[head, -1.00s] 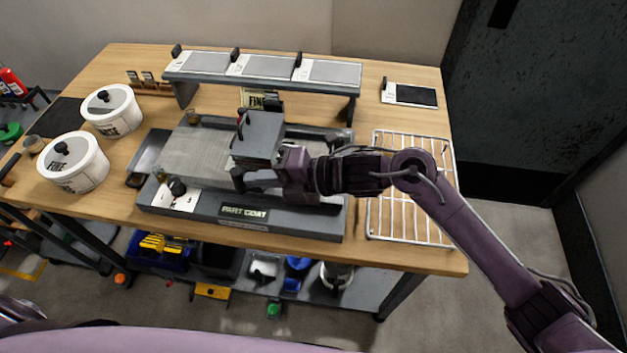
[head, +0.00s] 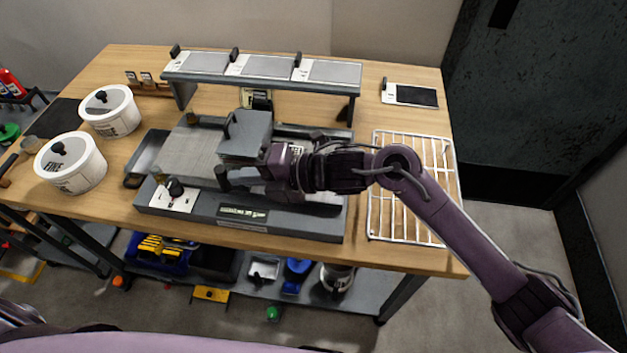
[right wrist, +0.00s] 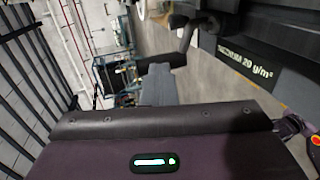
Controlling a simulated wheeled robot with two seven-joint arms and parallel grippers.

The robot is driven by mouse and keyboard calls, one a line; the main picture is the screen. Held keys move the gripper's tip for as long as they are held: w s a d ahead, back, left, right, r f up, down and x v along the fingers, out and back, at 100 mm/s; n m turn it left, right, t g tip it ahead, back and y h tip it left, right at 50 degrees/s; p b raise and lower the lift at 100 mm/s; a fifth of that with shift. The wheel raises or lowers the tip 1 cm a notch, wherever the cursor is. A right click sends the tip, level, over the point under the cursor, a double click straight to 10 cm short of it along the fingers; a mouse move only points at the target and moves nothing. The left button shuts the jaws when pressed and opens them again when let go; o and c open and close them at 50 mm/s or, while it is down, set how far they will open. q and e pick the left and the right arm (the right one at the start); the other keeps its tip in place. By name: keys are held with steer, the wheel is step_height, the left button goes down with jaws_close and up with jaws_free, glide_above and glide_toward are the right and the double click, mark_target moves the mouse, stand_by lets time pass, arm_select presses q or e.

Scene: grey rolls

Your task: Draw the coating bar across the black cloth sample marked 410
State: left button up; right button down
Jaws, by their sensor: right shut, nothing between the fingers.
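The coater (head: 240,222), a dark grey bench unit with a printed front label, stands mid-table in the head view. Its light grey bed (head: 187,152) shows left of my right gripper. My right gripper (head: 226,176) is low over the coater, shut and empty, its arm coming in from the right. The gripper and a grey block beside it hide the middle of the bed. I cannot clearly pick out the coating bar. A black sample (head: 416,95) on a white card lies at the back right; its number is too small to read. My left gripper is out of view.
A raised shelf (head: 205,77) with several grey samples stands behind the coater. A white wire rack (head: 384,190) is on the right. Two white lidded tubs, one at the front (head: 72,165) and one behind (head: 110,112), stand left. The back right tabletop is mostly clear.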

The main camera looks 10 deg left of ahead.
steer(key=d, duration=0.3)
steer(key=shift+d, duration=0.4)
steer(key=shift+d, duration=0.1)
stand_by(0.5)
